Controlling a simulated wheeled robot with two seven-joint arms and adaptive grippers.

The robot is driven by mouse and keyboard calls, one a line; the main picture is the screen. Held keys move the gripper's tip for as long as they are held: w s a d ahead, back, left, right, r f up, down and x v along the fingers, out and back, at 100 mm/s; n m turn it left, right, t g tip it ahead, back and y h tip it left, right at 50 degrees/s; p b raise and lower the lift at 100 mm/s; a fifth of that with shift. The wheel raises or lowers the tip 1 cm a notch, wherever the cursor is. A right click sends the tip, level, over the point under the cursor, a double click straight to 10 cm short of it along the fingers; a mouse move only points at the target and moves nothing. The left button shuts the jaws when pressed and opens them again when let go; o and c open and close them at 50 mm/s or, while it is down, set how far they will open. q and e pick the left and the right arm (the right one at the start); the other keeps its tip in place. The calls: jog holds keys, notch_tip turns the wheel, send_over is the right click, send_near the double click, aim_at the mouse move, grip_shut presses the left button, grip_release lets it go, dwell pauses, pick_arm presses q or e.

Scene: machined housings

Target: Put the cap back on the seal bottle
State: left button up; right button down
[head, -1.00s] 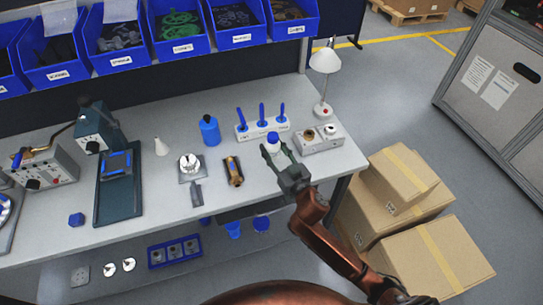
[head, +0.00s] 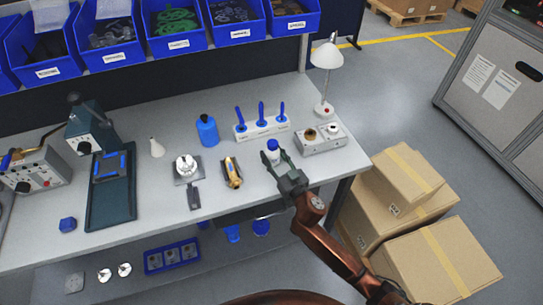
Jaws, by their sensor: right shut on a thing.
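A small white bottle (head: 273,158) with a blue top (head: 272,144) stands upright at the front right of the workbench, which I take to be the seal bottle and its cap. My right gripper (head: 274,156) reaches in from the lower right, its dark fingers on both sides of the white body, shut on it. The blue top shows above the fingers. I cannot tell whether it is seated or only resting there. Part of the white body is hidden by the fingers. My left gripper is not in view.
A white rack with blue-handled tools (head: 262,127) stands behind the bottle, a grey box with knobs (head: 321,139) to its right. A brass part (head: 232,172) and a blue bottle (head: 207,131) are to the left. A lamp (head: 326,60) stands at the back right. Cardboard boxes (head: 405,190) are beside the bench.

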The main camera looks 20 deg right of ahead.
jog(key=shift+r, duration=0.1)
jog(key=c, duration=1.7)
grip_release()
jog(key=shift+f, duration=0.25)
jog(key=shift+c, duration=0.2)
jog(key=o, duration=0.5)
jog(key=shift+r, duration=0.35)
jog(key=s, duration=0.4)
jog(key=s+d+p, duration=0.1)
jog(key=s, duration=0.3)
jog(key=s+d, duration=0.1)
jog(key=s, duration=0.3)
jog(key=shift+d+f, duration=0.1)
